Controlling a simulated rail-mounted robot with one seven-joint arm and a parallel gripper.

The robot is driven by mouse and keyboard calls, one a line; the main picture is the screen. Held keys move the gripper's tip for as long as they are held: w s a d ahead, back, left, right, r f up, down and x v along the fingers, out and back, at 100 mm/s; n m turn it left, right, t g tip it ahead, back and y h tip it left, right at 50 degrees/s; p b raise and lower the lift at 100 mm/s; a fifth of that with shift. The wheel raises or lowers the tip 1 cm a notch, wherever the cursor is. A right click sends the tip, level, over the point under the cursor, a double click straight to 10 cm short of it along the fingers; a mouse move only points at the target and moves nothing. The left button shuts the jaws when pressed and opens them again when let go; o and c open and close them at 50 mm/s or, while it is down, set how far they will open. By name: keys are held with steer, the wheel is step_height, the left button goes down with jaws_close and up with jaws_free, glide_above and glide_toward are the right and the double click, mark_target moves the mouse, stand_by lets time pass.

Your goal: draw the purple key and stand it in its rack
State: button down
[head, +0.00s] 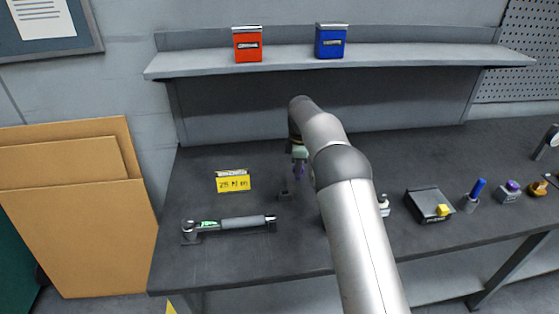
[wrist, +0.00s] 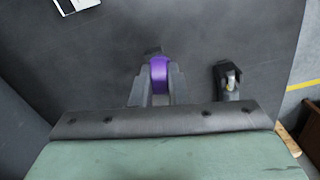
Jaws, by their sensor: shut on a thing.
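My gripper (head: 299,168) is over the middle of the bench, pointing down, partly hidden by my own arm. It is shut on the purple key (wrist: 159,75), whose rounded purple top shows between the two grey fingers in the wrist view. In the head view a little purple of the key (head: 300,171) shows under the gripper. A small dark stand (head: 284,193) is just left of and below the gripper, perhaps the rack. I cannot tell whether the key touches it. The key's lower end is hidden.
A torque wrench (head: 235,223) and a yellow label (head: 233,184) lie to the left. To the right are a black box with a yellow knob (head: 428,203), a blue handle (head: 478,188) and a purple-topped grey block (head: 511,190). A shelf (head: 370,57) runs behind.

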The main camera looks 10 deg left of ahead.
steer(key=a, duration=0.1)
steer(key=a+n, duration=0.1)
steer(key=a, duration=0.1)
steer(key=a+n, duration=0.1)
steer(key=shift+w+a+f, duration=0.15)
steer(key=shift+w+a, duration=0.05)
steer(key=shift+w, duration=0.2)
steer(key=b, duration=0.3)
glide_above(285, 196)
steer(key=w, duration=0.2)
steer(key=shift+s+a+f, duration=0.1)
steer(key=shift+f, duration=1.35)
steer(key=shift+s+f, duration=0.1)
steer(key=shift+f, duration=1.35)
steer(key=shift+f+b, duration=0.4)
steer(key=shift+f, duration=1.3)
steer(key=c, duration=1.3)
jaws_free()
steer(key=shift+c, duration=0.2)
steer(key=shift+r, duration=0.1)
